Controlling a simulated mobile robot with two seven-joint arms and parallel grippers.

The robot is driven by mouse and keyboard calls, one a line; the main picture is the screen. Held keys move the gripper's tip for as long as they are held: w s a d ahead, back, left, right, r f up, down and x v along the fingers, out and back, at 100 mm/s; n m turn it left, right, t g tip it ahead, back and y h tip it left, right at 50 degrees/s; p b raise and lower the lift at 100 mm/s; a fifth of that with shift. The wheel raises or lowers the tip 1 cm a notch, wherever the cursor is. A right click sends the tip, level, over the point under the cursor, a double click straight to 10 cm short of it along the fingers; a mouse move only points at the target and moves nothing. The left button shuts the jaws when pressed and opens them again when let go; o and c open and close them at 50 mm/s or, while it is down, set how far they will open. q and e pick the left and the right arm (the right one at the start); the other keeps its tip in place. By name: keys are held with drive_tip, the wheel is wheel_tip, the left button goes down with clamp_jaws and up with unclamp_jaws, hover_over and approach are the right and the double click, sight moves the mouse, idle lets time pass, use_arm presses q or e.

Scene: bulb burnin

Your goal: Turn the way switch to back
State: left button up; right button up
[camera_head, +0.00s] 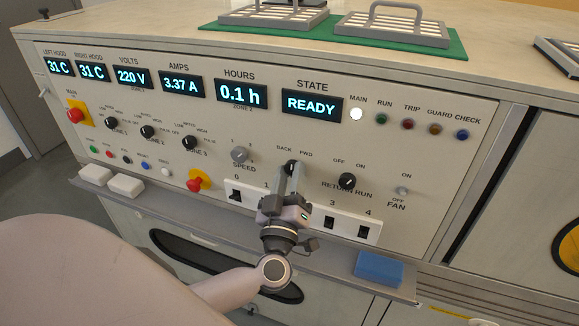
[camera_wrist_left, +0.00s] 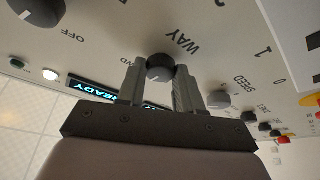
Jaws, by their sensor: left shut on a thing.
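The way switch (camera_head: 291,165) is a black round knob on the sloping panel, under the BACK and FWD labels. My left gripper (camera_head: 290,174) reaches it from below and in front, and its fingers are shut on the knob. In the left wrist view the knob of the way switch (camera_wrist_left: 160,66) sits between the two grey fingers of my left gripper (camera_wrist_left: 161,80), beside the upside-down WAY label. The fingers partly cover the knob, so I cannot tell for sure which way its pointer faces. My right gripper is not in view.
The speed knob (camera_head: 239,155) is left of the way switch, and the return run knob (camera_head: 347,181) is right. A white strip of rocker switches (camera_head: 345,229) lies below, partly behind my gripper. A blue block (camera_head: 379,268) rests on the ledge. The state display (camera_head: 311,105) reads READY.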

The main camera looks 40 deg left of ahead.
use_arm(q)
drive_tip(key=n+g+p, duration=0.1)
drive_tip(key=n, duration=0.1)
drive_tip(key=n+y+p, duration=0.1)
drive_tip(key=n, duration=0.2)
drive_tip(key=shift+d+r+g+y, duration=0.2)
drive_tip(key=shift+g+y, duration=0.1)
drive_tip(key=shift+g, duration=0.1)
drive_tip(key=shift+f+n+g+p, duration=0.1)
drive_tip(key=shift+n+g+p, duration=0.7)
drive_tip(key=shift+n+p, duration=0.85)
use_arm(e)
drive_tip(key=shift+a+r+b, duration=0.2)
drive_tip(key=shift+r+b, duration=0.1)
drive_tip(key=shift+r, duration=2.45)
use_arm(q)
drive_tip(key=shift+n, duration=0.35)
drive_tip(key=o, duration=1)
drive_tip(key=shift+o, duration=0.2)
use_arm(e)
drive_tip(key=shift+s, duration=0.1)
